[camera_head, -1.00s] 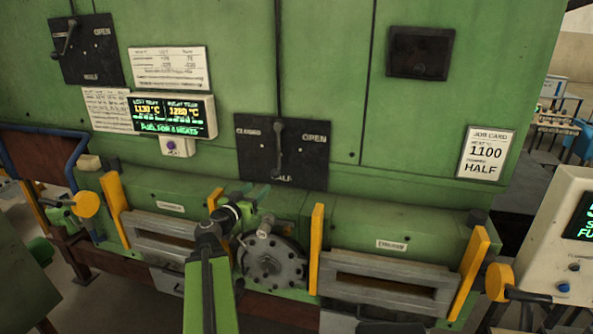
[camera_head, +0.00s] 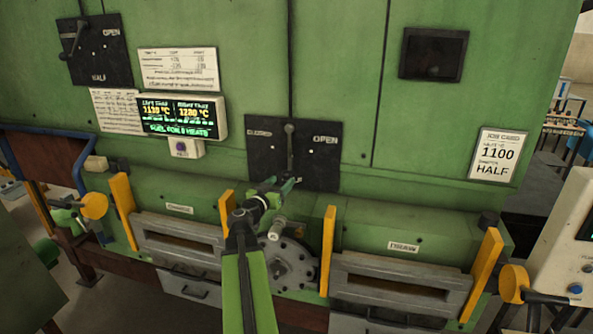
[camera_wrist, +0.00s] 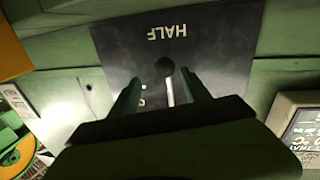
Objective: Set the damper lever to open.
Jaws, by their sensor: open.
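The damper lever (camera_head: 290,148) is on a dark plate (camera_head: 325,165) marked CLOSED at left and OPEN at right. It stands upright, and its free end seems to point down toward HALF. In the wrist view the lever's dark round knob (camera_wrist: 165,66) shows near the word HALF, which is upside down there. My gripper (camera_head: 285,184) is open and empty, just below the lever in the head view. In the wrist view its two fingers (camera_wrist: 164,86) show on either side of the lever. I cannot tell whether they touch it. My gripper hides the plate's lower part in the head view.
A second lever plate (camera_head: 92,65) is at upper left. A display (camera_head: 180,117) stands out left of the plate. A job card (camera_head: 497,155) reads 1100 and HALF. A grey round disc (camera_head: 291,265) and yellow posts (camera_head: 328,240) stand below.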

